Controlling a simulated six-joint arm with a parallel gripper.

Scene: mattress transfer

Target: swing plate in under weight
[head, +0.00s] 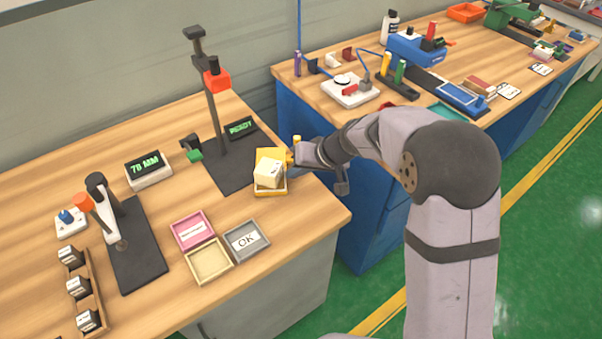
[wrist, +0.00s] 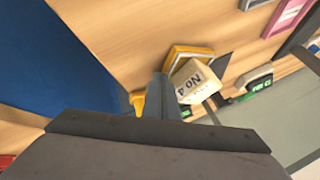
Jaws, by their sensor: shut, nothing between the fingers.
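The yellow plate (head: 272,190) sits at the right edge of the dark stand base (head: 228,172), out to the side of the column. A cream block (head: 268,172) lies on it; the wrist view shows the block (wrist: 195,82) marked "No 4" on the plate (wrist: 188,52). The orange-red weight (head: 216,79) is high on the stand's column. My gripper (head: 291,159) is shut and empty, close beside the plate's yellow handle (head: 297,142). In the wrist view my fingers (wrist: 163,92) are together near the handle (wrist: 138,101); I cannot tell if they touch it.
A "READY" display (head: 240,128) and a dark clamp with a green part (head: 192,150) stand by the base. A "78 MM" display (head: 149,168) is to the left. Pink (head: 192,244), cream (head: 209,277) and grey "OK" (head: 263,248) trays lie in front.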

